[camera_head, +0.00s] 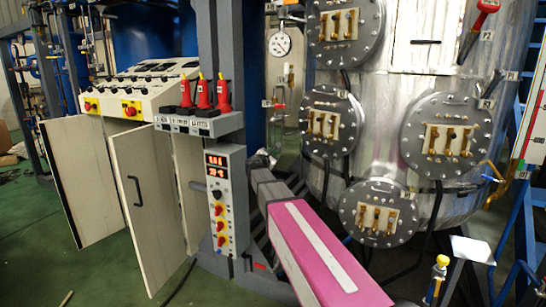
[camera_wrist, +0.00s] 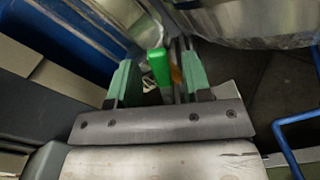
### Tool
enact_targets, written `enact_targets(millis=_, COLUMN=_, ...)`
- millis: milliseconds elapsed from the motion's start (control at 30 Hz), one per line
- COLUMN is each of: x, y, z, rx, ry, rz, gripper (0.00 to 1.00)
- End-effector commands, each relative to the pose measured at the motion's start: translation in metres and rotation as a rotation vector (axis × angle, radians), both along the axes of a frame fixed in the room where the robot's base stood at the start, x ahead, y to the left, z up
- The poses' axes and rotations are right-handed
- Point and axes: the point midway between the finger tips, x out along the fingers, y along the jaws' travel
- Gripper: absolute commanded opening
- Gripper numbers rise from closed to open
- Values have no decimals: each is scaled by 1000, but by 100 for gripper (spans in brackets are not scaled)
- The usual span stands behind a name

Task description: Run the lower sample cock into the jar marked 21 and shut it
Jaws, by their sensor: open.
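My gripper (camera_wrist: 157,68) shows in the wrist view with its two green fingers apart. A bright green handle-like piece (camera_wrist: 159,64) stands in the gap between them, with an orange part beside it. I cannot tell whether the fingers touch it or whether it belongs to the lower sample cock. In the head view, a brass pipe with a blue lever (camera_head: 491,178) comes off the right side of the steel vessel (camera_head: 385,170). A yellow-topped fitting (camera_head: 440,263) stands at the lower right. I cannot make out a jar marked 21. The gripper is not distinguishable in the head view.
Round bolted flanges (camera_head: 332,121) cover the vessel. Cabinet doors (camera_head: 146,205) stand open at the left, beside a panel with red displays (camera_head: 216,165). Three red yellow-tipped items (camera_head: 203,93) stand on a ledge. A blue rail (camera_wrist: 287,145) is right of the gripper.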

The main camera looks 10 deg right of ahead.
Motion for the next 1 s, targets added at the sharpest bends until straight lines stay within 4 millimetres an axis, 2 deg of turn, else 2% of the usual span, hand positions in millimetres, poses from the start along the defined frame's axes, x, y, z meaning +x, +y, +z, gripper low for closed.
enact_targets(millis=233, x=1, y=-1, z=0, rx=0, ry=0, rz=0, gripper=45)
enact_targets(millis=267, x=1, y=-1, z=0, rx=0, ry=0, rz=0, gripper=41)
enact_targets(millis=300, x=0, y=-1, z=0, rx=0, ry=0, rz=0, gripper=28)
enact_targets(millis=400, x=0, y=-1, z=0, rx=0, ry=0, rz=0, gripper=0)
enact_targets(millis=767, x=-1, y=-2, z=-1, rx=26, ry=-19, rz=0, gripper=0)
enact_targets(millis=1000, x=-5, y=-7, z=-5, rx=131, ry=-94, rz=-1, gripper=0)
